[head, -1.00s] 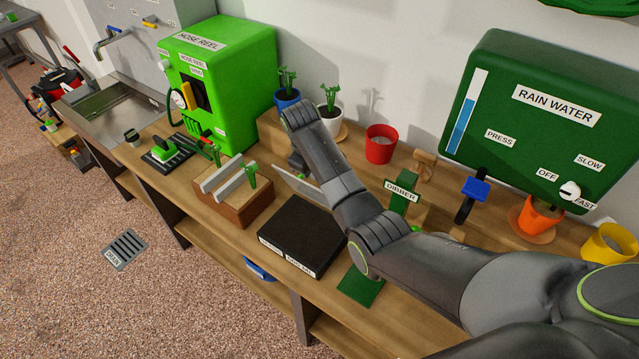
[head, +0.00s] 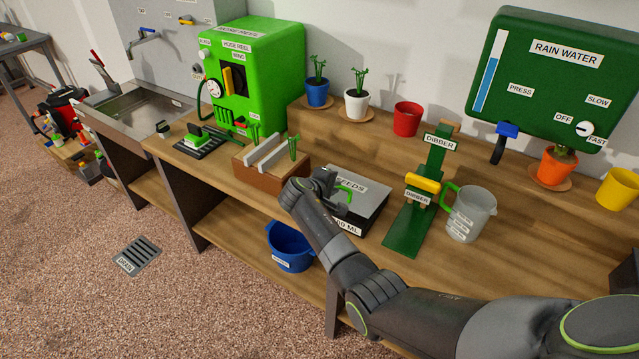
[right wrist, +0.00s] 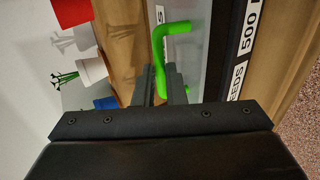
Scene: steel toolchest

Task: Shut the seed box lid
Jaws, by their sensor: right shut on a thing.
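The seed box (head: 378,216) is a black box on the wooden bench, with a label on its front. Its grey lid (head: 372,198), labelled SEEDS, lies down over the box and looks flat. I cannot tell whether a thin gap is left. A green handle (head: 346,193) stands on the lid, partly hidden by my gripper. My right gripper (head: 328,184) is at the lid's left part, shut on the green handle. In the right wrist view the handle (right wrist: 174,28) passes between the fingers (right wrist: 164,82). My left gripper is not in view.
A brown wooden block with grey slats (head: 270,172) stands close left of the box. The green dibber stand (head: 405,235) and a clear jug (head: 470,214) stand to its right. Pots, including a red one (head: 407,119), line the raised shelf behind.

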